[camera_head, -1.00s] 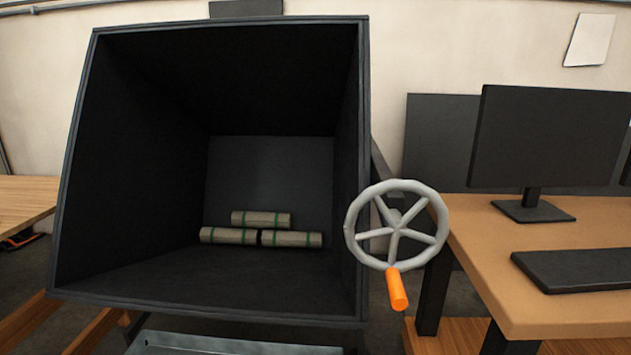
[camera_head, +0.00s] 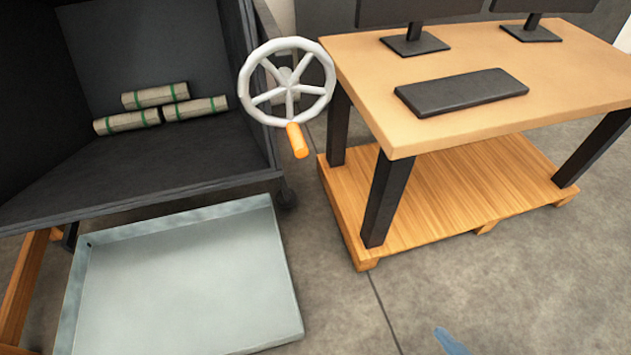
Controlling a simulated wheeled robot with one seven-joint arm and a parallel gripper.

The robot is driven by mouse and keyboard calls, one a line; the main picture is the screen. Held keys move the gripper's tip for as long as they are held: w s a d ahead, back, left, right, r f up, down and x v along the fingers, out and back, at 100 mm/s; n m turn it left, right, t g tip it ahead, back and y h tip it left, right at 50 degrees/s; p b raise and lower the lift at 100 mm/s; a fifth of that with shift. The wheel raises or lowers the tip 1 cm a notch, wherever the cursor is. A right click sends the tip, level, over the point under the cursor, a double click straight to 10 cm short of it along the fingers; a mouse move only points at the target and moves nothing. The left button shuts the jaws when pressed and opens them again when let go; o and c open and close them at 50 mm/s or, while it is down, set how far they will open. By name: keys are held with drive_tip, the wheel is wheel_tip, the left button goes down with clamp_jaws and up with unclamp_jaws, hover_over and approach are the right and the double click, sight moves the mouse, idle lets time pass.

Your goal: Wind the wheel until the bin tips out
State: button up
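The dark bin (camera_head: 190,173) stands at the upper left with its open side facing me. Several tan rolls with green bands (camera_head: 142,121) lie stacked inside it towards the back. The grey spoked wheel (camera_head: 289,88) is at the bin's right side. Its orange handle (camera_head: 297,141) points down, at the bottom of the rim. My gripper is not in view, and nothing touches the wheel.
A grey metal tray (camera_head: 280,267) lies below the bin's mouth. A wooden desk (camera_head: 400,130) with black legs, a keyboard (camera_head: 460,92) and monitors stands right of the wheel over a pallet (camera_head: 450,190). The floor (camera_head: 480,290) in front is mostly clear; a small blue thing (camera_head: 451,342) shows at the bottom edge.

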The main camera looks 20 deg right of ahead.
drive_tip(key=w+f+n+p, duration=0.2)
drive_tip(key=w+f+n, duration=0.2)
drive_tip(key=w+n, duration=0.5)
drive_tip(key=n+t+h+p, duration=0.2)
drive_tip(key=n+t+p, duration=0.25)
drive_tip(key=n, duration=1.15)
approach(298, 143)
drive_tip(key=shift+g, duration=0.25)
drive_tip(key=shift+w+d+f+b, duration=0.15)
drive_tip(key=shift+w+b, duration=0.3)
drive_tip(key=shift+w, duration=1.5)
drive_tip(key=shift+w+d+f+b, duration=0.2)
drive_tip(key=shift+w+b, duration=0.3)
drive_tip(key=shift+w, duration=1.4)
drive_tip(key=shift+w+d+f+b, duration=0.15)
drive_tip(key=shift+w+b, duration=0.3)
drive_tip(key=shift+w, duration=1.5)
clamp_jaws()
